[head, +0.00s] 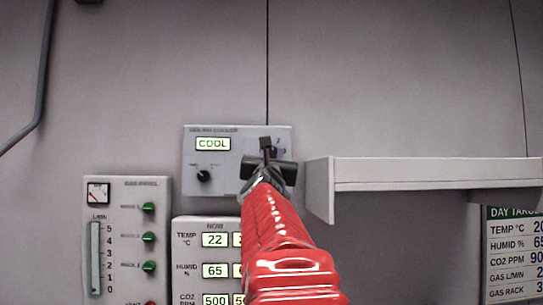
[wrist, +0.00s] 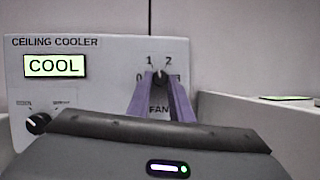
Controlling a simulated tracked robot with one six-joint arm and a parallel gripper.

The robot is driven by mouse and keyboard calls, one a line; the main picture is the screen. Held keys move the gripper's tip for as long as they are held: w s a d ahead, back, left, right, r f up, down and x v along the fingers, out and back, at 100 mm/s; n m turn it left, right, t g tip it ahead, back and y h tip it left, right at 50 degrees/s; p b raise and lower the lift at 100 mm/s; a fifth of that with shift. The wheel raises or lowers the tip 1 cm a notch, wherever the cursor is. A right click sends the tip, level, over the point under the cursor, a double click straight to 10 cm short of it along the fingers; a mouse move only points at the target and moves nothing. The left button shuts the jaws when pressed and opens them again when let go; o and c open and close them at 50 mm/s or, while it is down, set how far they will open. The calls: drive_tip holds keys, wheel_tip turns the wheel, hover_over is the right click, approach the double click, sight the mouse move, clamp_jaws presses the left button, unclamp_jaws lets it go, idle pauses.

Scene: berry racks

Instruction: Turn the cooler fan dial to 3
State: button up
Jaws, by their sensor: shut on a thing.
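The ceiling cooler panel (head: 225,185) is a light grey box on the wall with a lit COOL display (head: 213,144). It also fills the left of the wrist view (wrist: 110,75). My gripper (head: 268,147) reaches up to the right side of the panel. In the wrist view its two purple fingers (wrist: 160,84) are shut on the dark fan dial (wrist: 159,77), one on each side. The marks 1 and 2 show above the dial; the 0 and 3 beside it are partly hidden by the fingers. The dial's exact setting is too small to tell.
Another black knob (head: 204,176) sits on the panel's left. A white shelf (head: 430,172) juts out close to the right of my gripper. Below are a gas panel (head: 128,200) with green knobs and a NOW readout board (head: 205,225).

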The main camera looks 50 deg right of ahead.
clamp_jaws()
drive_tip(key=shift+a, duration=0.1)
drive_tip(key=shift+s+r, duration=0.1)
drive_tip(key=shift+r, duration=0.05)
idle(0.8)
